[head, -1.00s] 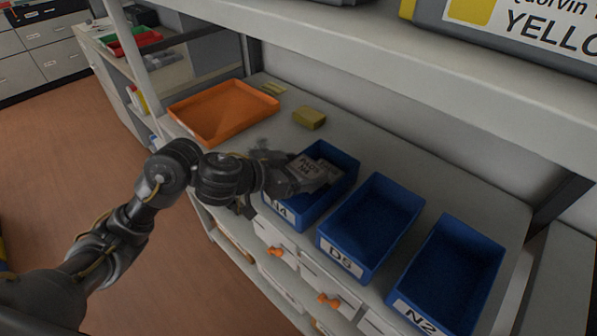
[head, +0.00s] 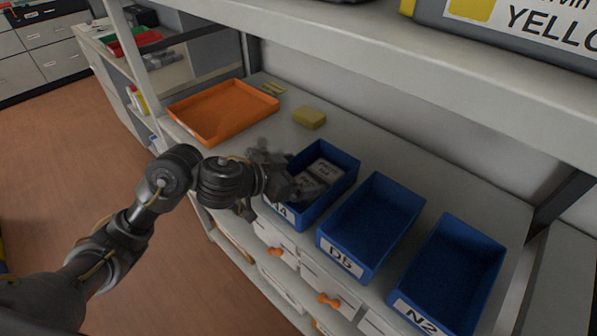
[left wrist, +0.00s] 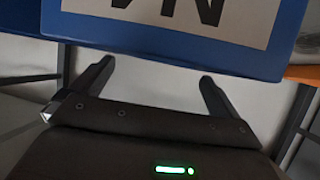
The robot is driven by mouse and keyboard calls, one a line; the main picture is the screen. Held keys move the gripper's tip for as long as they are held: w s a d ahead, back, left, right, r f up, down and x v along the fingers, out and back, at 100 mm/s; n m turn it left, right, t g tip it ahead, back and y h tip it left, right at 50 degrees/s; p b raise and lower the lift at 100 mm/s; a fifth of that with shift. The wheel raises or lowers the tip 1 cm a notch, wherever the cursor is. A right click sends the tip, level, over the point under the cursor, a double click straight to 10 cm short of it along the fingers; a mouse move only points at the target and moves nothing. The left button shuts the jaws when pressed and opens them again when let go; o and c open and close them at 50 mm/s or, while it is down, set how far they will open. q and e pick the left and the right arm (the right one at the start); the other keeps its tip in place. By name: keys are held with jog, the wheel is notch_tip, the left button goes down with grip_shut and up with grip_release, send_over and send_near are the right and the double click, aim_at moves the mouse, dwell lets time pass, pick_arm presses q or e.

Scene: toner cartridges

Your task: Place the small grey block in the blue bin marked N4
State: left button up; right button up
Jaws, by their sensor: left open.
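The blue bin marked N4 (head: 348,184) stands on the shelf, leftmost of three blue bins. Two small grey blocks with white labelled faces are inside it, a farther block (head: 326,170) and a nearer block (head: 309,187). My left gripper (head: 281,173) is at the bin's left side, and its hand hides part of the bin's left wall and label. In the left wrist view its two fingers (left wrist: 155,82) are spread with nothing between them. The blue bin front (left wrist: 265,45) with its white label shows beyond them. My right gripper is not in view.
The blue bins D5 (head: 372,222) and N2 (head: 452,270) stand to the right and look empty. An orange tray (head: 222,108) and a yellow sponge-like block (head: 309,118) lie to the left and behind. An upper shelf (head: 420,75) overhangs the back.

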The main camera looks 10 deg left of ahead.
pick_arm(q)
jog(key=shift+r, duration=0.2)
jog(key=p+v, duration=0.6)
jog(key=v, duration=0.6)
jog(key=shift+r+p, duration=0.35)
jog(key=shift+r, duration=0.05)
jog(key=shift+f, duration=0.1)
